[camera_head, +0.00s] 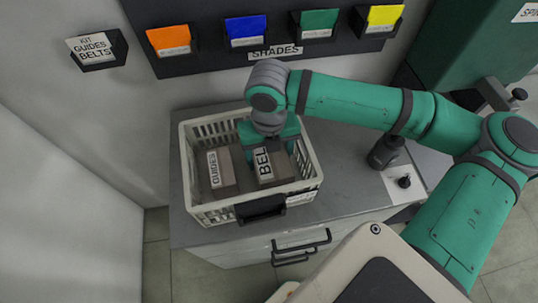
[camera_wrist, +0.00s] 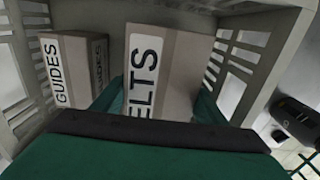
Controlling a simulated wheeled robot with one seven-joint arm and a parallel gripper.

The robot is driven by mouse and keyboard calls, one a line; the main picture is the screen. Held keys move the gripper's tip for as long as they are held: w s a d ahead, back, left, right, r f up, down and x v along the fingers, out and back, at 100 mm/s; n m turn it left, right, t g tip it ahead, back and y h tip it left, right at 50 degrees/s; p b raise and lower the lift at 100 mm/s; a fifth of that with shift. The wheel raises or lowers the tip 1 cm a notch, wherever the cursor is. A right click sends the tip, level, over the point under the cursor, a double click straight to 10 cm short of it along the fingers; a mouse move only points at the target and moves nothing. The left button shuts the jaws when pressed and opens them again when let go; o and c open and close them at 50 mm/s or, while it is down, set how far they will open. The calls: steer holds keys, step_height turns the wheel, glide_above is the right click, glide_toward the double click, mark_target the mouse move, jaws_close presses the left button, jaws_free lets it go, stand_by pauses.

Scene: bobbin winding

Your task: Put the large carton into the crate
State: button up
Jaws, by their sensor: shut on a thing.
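A grey-brown carton labelled BELTS (camera_head: 283,172), the larger-looking of two, is inside the white slatted crate (camera_head: 227,214), on its right side. In the wrist view this carton (camera_wrist: 183,70) fills the middle, its label partly cut off by my gripper. My gripper (camera_head: 268,149) reaches down into the crate from above and is shut on the BELTS carton, with the teal fingers at its sides. I cannot tell whether the carton rests on the crate floor.
A carton labelled GUIDES (camera_head: 220,172) stands in the crate's left part, beside the BELTS carton with a narrow gap. The crate stands on a grey cabinet top (camera_head: 340,190). A dark device (camera_head: 386,152) stands right of it. Colored card bins (camera_head: 247,30) hang on the wall behind.

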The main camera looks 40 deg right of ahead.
steer(key=shift+f, duration=0.5)
steer(key=o, duration=1.5)
step_height(320, 180, up, 13)
steer(key=shift+r, duration=0.1)
steer(key=shift+s, duration=0.1)
